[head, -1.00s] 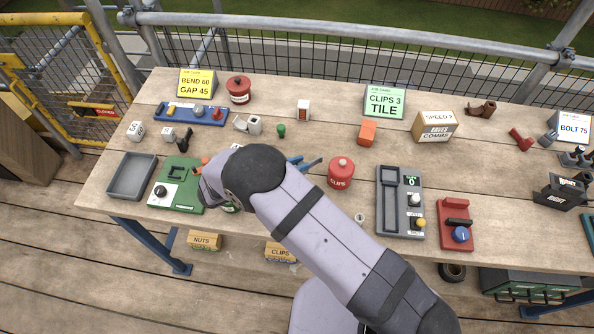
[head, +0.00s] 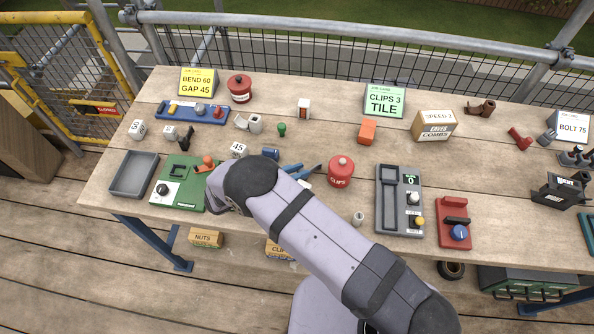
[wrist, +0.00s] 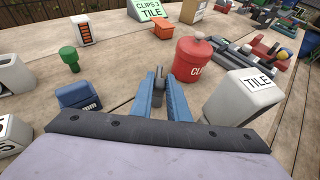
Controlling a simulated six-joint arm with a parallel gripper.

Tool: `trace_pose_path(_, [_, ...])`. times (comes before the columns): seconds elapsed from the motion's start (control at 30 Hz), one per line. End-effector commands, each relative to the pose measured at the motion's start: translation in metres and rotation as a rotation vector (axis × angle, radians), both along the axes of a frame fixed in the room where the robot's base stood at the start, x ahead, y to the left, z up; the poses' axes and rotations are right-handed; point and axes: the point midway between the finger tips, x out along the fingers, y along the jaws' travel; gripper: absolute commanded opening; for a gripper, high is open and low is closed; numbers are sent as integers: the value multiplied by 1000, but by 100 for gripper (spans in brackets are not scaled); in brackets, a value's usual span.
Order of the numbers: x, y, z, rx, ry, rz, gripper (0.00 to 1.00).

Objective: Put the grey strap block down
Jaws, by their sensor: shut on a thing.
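My gripper (wrist: 160,100) has two blue fingers. In the wrist view they lie close together, pointing away over the bench. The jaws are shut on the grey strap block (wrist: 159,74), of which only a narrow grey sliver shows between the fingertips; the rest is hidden. In the head view the blue fingers (head: 293,168) show just left of the red CLIPS pot (head: 341,170). I cannot tell whether the held block touches the bench top (head: 330,125).
A navy block (wrist: 80,97) stands left of the fingers and a pale TILE block (wrist: 243,98) right of them. A white 45 block (head: 238,150) and the green bending board (head: 181,184) are to the left. A grey counter device (head: 390,200) stands right of the red pot.

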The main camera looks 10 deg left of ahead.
Motion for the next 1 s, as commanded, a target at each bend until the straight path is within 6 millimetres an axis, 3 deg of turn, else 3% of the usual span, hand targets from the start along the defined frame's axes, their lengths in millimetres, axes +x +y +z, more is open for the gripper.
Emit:
trace_pose_path(0.07, [0, 0, -4, 0, 0, 0, 0])
trace_pose_path(0.1, [0, 0, -2, 0, 0, 0, 22])
trace_pose_path(0.17, [0, 0, -2, 0, 0, 0, 34])
trace_pose_path(0.6, [0, 0, 3, 0, 0, 0, 34])
trace_pose_path(1.0, [-41, 42, 20, 2, -1, 3, 34])
